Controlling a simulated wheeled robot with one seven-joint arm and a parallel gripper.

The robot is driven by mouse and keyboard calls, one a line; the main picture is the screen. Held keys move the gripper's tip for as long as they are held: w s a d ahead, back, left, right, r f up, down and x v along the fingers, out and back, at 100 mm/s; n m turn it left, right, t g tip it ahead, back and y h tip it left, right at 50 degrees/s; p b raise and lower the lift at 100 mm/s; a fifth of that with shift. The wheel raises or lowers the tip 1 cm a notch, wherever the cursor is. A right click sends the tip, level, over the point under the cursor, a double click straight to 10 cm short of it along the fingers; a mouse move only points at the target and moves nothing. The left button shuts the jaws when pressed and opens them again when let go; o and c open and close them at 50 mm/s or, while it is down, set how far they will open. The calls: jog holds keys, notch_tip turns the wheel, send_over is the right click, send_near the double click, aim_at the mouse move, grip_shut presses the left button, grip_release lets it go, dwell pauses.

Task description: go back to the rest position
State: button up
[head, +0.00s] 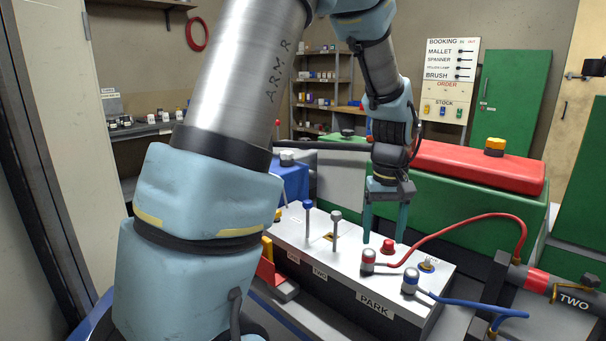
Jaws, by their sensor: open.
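My gripper (384,236) points straight down over the right half of a white-topped bench box (337,262) marked PARK. Its two teal fingers are apart with nothing between them. A red knob (388,247) sits on the box top just below the fingertips. I cannot tell if the fingers touch the box top. My arm reaches across the view from the lower left, over the top, and down to the gripper, and hides part of the room.
Grey-and-red (368,259) and grey-and-blue (410,281) plugs with hoses stand on the box. Blue (307,216) and grey (336,230) levers rise left of the gripper. A green bench with a red lid (479,165) is behind. A cylinder marked TWO (560,290) lies right.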

jog(key=s+a, duration=0.2)
jog(key=a, duration=0.9)
jog(key=s+a+m+t, duration=0.1)
jog(key=s+a, duration=0.2)
jog(key=a, duration=0.9)
jog(key=shift+s+a+f, duration=0.15)
jog(key=shift+a+f, duration=0.15)
jog(key=shift+f, duration=0.05)
